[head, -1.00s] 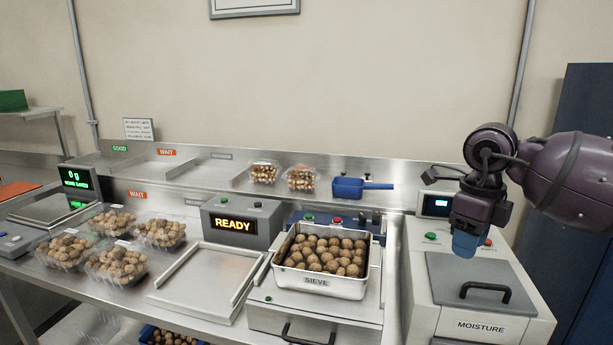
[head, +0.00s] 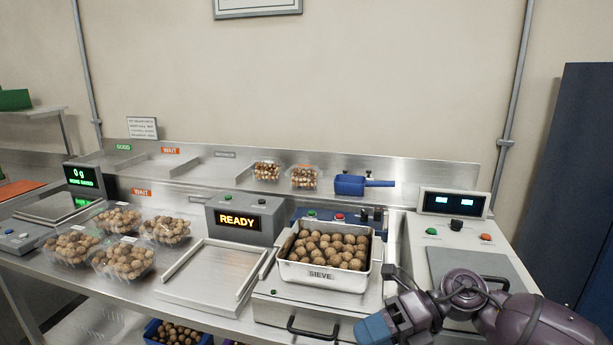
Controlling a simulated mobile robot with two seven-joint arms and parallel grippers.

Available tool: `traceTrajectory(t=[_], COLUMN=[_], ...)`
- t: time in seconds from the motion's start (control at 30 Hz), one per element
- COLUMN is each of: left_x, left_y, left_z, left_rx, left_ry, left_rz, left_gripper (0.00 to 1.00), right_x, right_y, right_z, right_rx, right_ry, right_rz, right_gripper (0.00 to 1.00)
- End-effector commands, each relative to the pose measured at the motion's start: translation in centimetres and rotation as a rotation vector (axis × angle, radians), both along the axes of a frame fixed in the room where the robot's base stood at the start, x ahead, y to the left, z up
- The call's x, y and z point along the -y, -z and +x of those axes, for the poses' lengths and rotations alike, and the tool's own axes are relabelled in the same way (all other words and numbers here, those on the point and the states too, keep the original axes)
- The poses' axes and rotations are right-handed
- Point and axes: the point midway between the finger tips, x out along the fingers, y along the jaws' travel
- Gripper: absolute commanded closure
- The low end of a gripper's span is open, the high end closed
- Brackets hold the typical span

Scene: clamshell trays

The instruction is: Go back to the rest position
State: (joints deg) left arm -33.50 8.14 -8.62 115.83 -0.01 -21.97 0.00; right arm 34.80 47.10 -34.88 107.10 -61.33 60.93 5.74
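My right arm comes in at the lower right, and my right gripper (head: 376,328) with its blue tip hangs low in front of the bench, just below and right of the sieve tray. Whether its fingers are open or shut does not show. Nothing is seen held in it. My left gripper is not in view. The sieve tray (head: 322,278), full of round brown nuts, sits on the machine in the middle.
The moisture machine (head: 480,236) stands right, partly behind my arm. An empty metal tray (head: 212,272) lies left of the sieve. Several filled clamshells (head: 124,260) stand further left. A blue scoop (head: 350,185) and two clamshells (head: 304,178) are on the back shelf.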

Motion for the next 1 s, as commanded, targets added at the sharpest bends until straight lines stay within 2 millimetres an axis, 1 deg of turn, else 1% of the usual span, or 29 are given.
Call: traceTrajectory(t=[0.03,0.1,0.23,0.33,0.47,0.57,0.63,0.77,0.8,0.87,0.9,0.97,1.0], left_x=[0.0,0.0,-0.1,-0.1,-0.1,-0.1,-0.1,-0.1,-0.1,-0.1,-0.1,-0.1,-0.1], left_y=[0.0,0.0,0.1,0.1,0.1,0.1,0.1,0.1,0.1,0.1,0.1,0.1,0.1], left_z=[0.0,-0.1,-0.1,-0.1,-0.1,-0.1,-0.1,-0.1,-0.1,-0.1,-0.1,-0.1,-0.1], left_rx=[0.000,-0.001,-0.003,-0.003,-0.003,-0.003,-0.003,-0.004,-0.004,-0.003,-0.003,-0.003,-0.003], left_ry=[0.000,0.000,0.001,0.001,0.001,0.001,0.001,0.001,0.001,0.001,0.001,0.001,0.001], left_rz=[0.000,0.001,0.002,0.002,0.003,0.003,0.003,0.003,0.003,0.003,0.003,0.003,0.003], left_gripper=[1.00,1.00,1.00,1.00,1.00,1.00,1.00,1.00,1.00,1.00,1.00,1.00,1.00], right_x=[-0.7,-1.2,-1.3,-0.5,1.5,3.5,5.2,8.5,9.6,11.1,12.0,13.4,14.2], right_y=[0.4,0.5,1.1,1.9,3.8,6.0,7.9,12.2,13.6,15.9,17.4,19.7,21.1], right_z=[-0.6,-0.9,-1.0,-0.8,-0.5,-0.6,-1.0,-2.5,-3.2,-4.6,-5.7,-7.6,-8.9], right_rx=[-0.059,-0.135,-0.288,-0.412,-0.583,-0.720,-0.819,-1.008,-1.069,-1.159,-1.221,-1.315,-1.376], right_ry=[0.051,0.133,0.306,0.455,0.669,0.845,0.972,1.215,1.293,1.408,1.485,1.600,1.670], right_rz=[0.091,0.209,0.410,0.549,0.706,0.810,0.871,0.967,0.990,1.021,1.038,1.059,1.070], right_gripper=[0.60,0.60,0.60,0.60,0.60,0.60,0.60,0.60,0.60,0.60,0.60,0.60,0.60])
